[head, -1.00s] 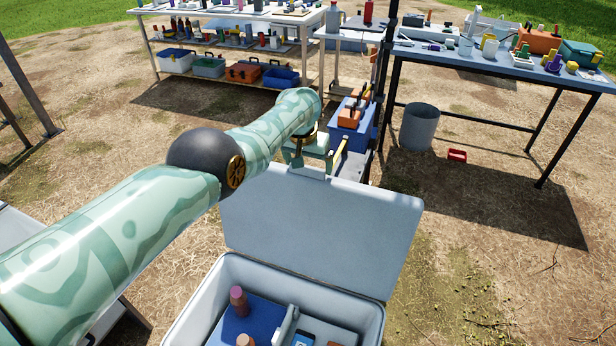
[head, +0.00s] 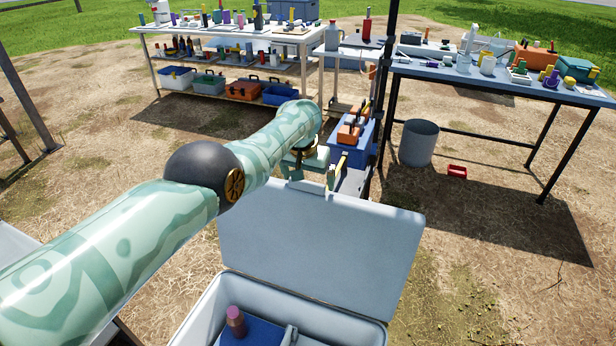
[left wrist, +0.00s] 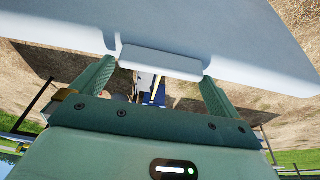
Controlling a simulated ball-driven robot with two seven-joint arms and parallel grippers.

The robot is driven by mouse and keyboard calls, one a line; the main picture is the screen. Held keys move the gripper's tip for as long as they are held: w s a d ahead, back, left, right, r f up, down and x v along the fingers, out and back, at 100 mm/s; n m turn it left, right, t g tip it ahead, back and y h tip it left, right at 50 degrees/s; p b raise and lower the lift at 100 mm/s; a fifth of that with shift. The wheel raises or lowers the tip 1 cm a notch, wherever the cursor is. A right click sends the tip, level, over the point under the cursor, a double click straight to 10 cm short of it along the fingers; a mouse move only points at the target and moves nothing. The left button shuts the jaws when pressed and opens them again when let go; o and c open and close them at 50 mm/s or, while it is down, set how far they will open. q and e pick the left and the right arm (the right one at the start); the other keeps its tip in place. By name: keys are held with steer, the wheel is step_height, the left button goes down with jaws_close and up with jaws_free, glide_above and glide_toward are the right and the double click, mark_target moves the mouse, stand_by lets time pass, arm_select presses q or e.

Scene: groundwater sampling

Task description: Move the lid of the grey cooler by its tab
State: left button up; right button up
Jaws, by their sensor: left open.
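The grey cooler (head: 208,318) stands at the bottom of the head view with its lid (head: 320,252) raised, its hinge side away from me. The lid's tab (left wrist: 160,62) shows in the left wrist view as a pale block on the lid's edge. My left gripper (head: 314,172) is at the lid's upper edge. In the left wrist view the left gripper (left wrist: 158,72) is open, with one finger on each side of the tab. I cannot tell whether either finger touches it. My right gripper is not in view.
Inside the cooler are a blue block and a purple-capped bottle (head: 236,321). Behind the lid stands a cart with a blue box (head: 352,155).

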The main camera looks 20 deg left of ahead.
arm_select(q)
steer(key=p+v, duration=1.2)
steer(key=v, duration=0.4)
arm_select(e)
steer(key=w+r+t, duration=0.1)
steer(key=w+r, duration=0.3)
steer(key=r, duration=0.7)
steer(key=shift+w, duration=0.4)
arm_select(q)
steer(key=shift+s+d, duration=0.1)
steer(key=shift+s, duration=0.05)
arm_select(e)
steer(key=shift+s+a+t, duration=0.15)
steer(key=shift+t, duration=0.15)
